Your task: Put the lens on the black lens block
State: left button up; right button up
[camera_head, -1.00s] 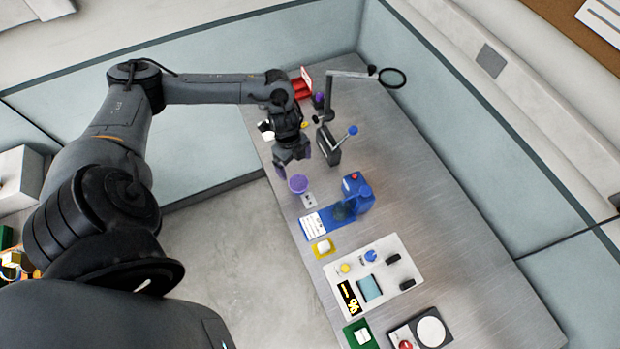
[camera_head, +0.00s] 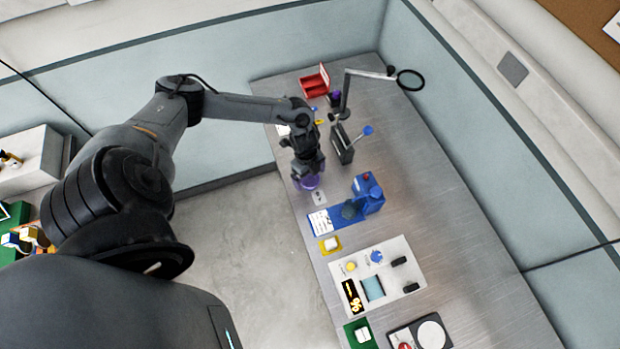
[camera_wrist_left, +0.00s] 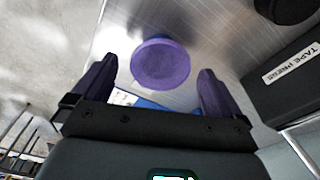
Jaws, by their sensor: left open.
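A round purple piece (camera_head: 312,181), which may be the lens, stands near the left edge of the grey bench. In the left wrist view this purple piece (camera_wrist_left: 160,62) has a round top and sits ahead of the fingers. My left gripper (camera_head: 306,177) is open just over it, with purple fingertips to either side; they do not appear to touch it. I cannot tell for sure which thing is the black lens block; two small black pieces (camera_head: 399,261) lie on the white panel. My right gripper is not in view.
A black tape press (camera_head: 343,146) with a blue-knobbed lever stands close to the right of the gripper. A blue device (camera_head: 368,193) is nearer me. A red box (camera_head: 314,83) and a magnifier arm (camera_head: 345,92) stand at the far end. The bench's right side is clear.

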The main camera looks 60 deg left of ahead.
pick_arm(q)
jog(key=c, duration=1.1)
jog(key=shift+c, duration=0.2)
jog(key=shift+r, duration=0.1)
